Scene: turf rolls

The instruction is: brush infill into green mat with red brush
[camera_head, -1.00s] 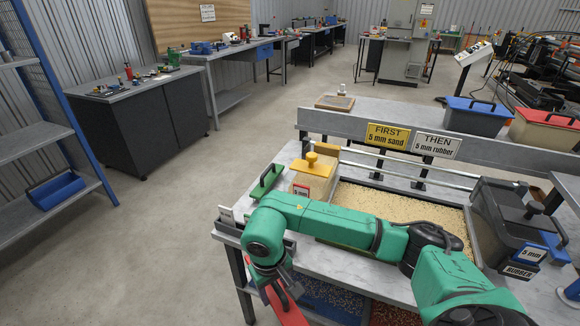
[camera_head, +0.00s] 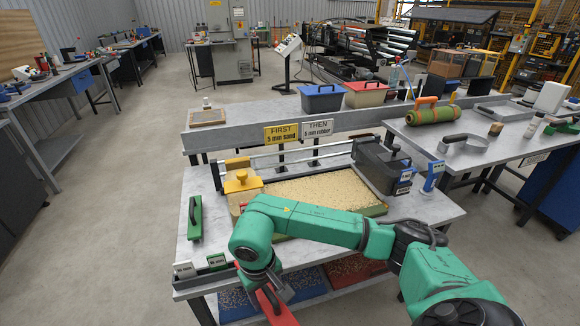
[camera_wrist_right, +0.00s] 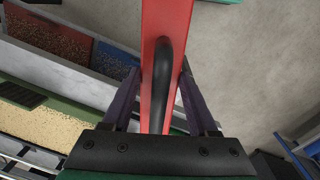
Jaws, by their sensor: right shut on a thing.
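My right gripper (camera_head: 268,286) is low at the front edge of the workbench, shut on the red brush (camera_head: 284,315). In the right wrist view the fingers (camera_wrist_right: 160,78) sit on both sides of the black handle on the long red brush (camera_wrist_right: 166,18). The green mat (camera_head: 375,210) shows as a green edge around pale grainy infill (camera_head: 318,192) on the bench. The mat edge also shows at the left of the wrist view (camera_wrist_right: 62,112). The brush is apart from the mat; its underside is hidden. My left gripper is not in view.
A yellow-topped box (camera_head: 243,184) stands left of the mat and a dark grey box (camera_head: 372,172) right of it. Blue (camera_head: 240,305) and red (camera_head: 345,272) bins sit below. The floor at left is clear.

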